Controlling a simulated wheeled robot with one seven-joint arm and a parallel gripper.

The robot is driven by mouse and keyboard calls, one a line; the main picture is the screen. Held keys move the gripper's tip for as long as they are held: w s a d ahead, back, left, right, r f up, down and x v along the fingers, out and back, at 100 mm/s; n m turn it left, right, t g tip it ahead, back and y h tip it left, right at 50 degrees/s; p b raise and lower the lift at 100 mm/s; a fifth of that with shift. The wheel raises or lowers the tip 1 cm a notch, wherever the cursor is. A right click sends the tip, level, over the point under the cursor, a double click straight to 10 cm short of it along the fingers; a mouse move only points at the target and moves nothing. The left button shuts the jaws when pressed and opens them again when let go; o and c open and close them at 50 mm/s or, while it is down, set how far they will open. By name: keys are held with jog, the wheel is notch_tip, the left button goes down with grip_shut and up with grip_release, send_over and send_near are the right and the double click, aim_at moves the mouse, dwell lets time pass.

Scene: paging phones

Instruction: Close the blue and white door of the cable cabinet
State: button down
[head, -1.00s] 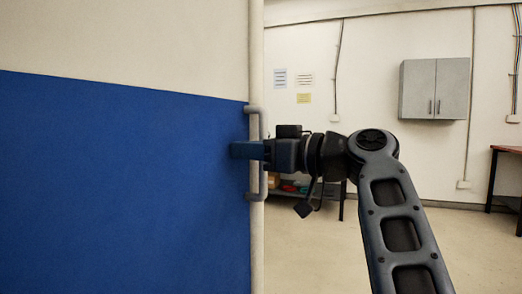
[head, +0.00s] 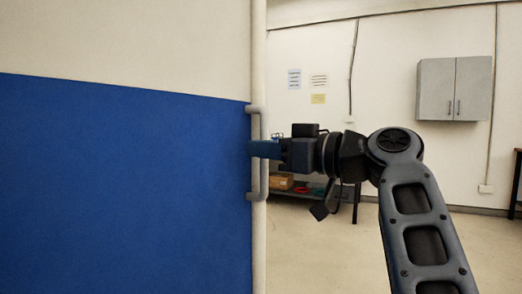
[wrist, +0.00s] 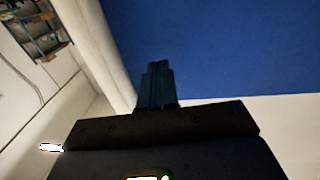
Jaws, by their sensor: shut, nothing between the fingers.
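The blue and white door (head: 125,190) fills the left half of the head view, white above and blue below. A grey bar handle (head: 256,189) stands upright at its right edge. My gripper (head: 252,149) is shut and empty, with its fingertips at the handle's height, overlapping the handle in the picture. Whether they touch the handle or door I cannot tell. In the wrist view the shut fingers (wrist: 156,82) point toward the door's blue part (wrist: 225,45). The rest of the cabinet is not in view.
A grey wall cabinet (head: 453,89) hangs on the back wall. A low shelf (head: 338,194) with small items stands behind my arm. A table (head: 517,180) shows at the far right. The floor (head: 320,250) right of the door is clear.

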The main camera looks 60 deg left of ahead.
jog(key=w+v, duration=0.1)
jog(key=v, duration=1)
jog(key=shift+a+f+p, duration=0.15)
jog(key=shift+a+p, duration=0.15)
jog(key=shift+w, duration=0.15)
